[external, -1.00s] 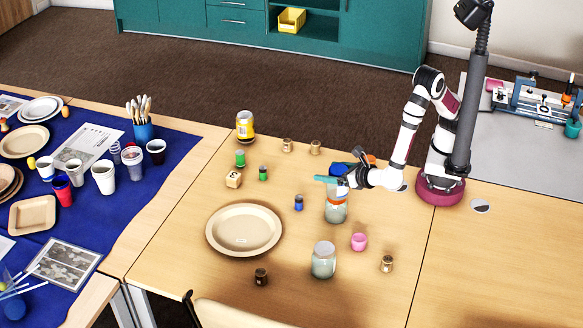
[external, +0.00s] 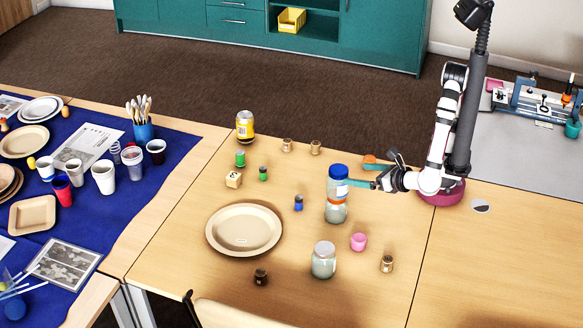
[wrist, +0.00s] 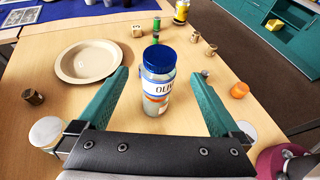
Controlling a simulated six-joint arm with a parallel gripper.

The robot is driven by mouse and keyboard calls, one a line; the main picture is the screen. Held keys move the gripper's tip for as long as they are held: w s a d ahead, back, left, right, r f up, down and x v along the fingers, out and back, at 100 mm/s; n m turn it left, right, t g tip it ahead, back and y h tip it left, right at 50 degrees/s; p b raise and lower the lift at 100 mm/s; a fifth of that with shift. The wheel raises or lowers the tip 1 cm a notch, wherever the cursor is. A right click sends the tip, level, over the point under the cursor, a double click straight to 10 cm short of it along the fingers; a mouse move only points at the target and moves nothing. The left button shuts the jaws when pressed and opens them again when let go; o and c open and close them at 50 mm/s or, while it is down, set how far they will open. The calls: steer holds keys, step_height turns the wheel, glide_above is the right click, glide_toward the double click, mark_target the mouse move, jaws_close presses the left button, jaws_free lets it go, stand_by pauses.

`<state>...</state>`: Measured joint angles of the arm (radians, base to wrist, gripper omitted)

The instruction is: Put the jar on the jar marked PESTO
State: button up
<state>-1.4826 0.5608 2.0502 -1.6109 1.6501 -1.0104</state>
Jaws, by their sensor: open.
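In the wrist view the blue-lidded jar (wrist: 159,60) has a white label starting "OLI"; the rest is turned away. In the wrist view my gripper (wrist: 158,78) has a finger on each side of the stack, with gaps between.
Another glass jar (external: 323,262) stands in front, with a pink cup (external: 359,242) and small brown jar (external: 387,264) to its right. A small blue bottle (external: 298,203) and beige plate (external: 244,230) are left of the stack. An orange item (external: 370,159) lies behind my gripper.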

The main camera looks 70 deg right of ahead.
steer(key=w+d+r+m+g+h, duration=0.15)
steer(key=d+m+g+h, duration=0.25)
steer(key=d+m+g, duration=0.75)
steer(key=s+d+r+m+y, duration=0.1)
steer(key=s+d+m+y, duration=0.4)
steer(key=m, duration=0.8)
steer(key=s+d+m+g+y, duration=0.1)
steer(key=s+d+m+y, duration=0.4)
steer(key=m, duration=0.7)
steer(key=shift+s+d+r+m+y, duration=0.4)
steer(key=shift+s+d, duration=0.1)
steer(key=shift+d, duration=0.6)
